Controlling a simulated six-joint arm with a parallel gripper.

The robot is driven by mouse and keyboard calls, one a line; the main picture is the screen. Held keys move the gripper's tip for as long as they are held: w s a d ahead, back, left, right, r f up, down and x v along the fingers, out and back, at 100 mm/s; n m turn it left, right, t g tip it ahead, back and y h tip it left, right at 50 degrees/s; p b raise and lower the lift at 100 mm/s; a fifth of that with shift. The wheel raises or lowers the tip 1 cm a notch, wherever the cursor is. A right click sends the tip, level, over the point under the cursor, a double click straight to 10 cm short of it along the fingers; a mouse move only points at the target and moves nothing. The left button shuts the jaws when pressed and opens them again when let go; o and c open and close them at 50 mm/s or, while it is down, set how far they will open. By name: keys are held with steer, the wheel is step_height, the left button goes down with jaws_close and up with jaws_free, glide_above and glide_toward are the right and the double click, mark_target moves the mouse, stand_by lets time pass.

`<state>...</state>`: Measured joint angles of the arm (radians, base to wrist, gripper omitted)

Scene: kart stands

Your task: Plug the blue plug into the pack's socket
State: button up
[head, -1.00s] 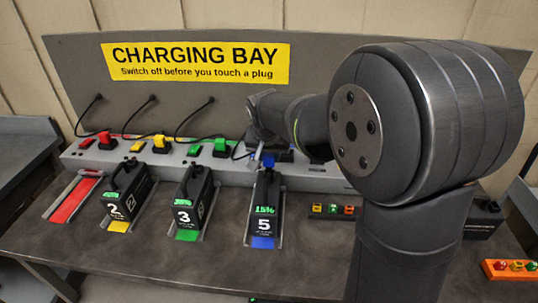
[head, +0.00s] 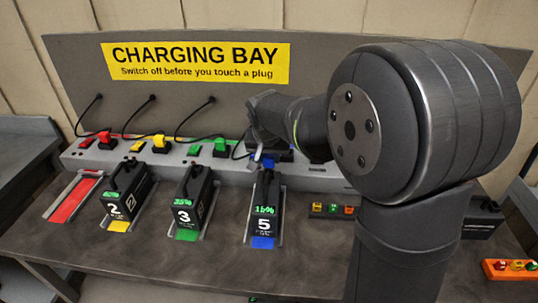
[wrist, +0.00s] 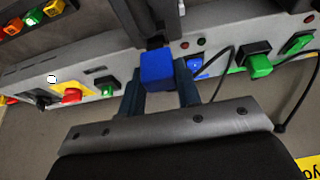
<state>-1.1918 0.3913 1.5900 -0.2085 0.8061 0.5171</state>
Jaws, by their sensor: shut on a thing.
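My gripper (wrist: 160,88) is shut on the blue plug (wrist: 157,68), with one finger on each side of it. The plug also shows as a small blue patch in the head view (head: 268,162). The black pack marked 5 (head: 266,205) stands in the blue-marked bay (head: 262,242), its display reading 15%. In the wrist view the dark pack (wrist: 152,20) lies directly beyond the plug. The plug's far end and the pack's socket are hidden, so I cannot tell whether they touch or how deep the plug sits.
A blue switch (wrist: 196,68) sits beside the gripper on the grey charging rail (head: 85,158). Packs 2 (head: 128,192) and 3 (head: 196,200) stand to the left; the red bay (head: 73,200) is empty. Black cables (head: 190,120) arch behind. The bench front is clear.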

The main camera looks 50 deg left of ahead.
steer(key=shift+f, duration=1.05)
steer(key=o, duration=1.1)
steer(key=shift+r, duration=0.1)
steer(key=v, duration=1.7)
steer(key=shift+d+r, duration=0.1)
steer(key=x, duration=1.7)
steer(key=shift+f, duration=0.2)
steer(key=shift+r, duration=0.2)
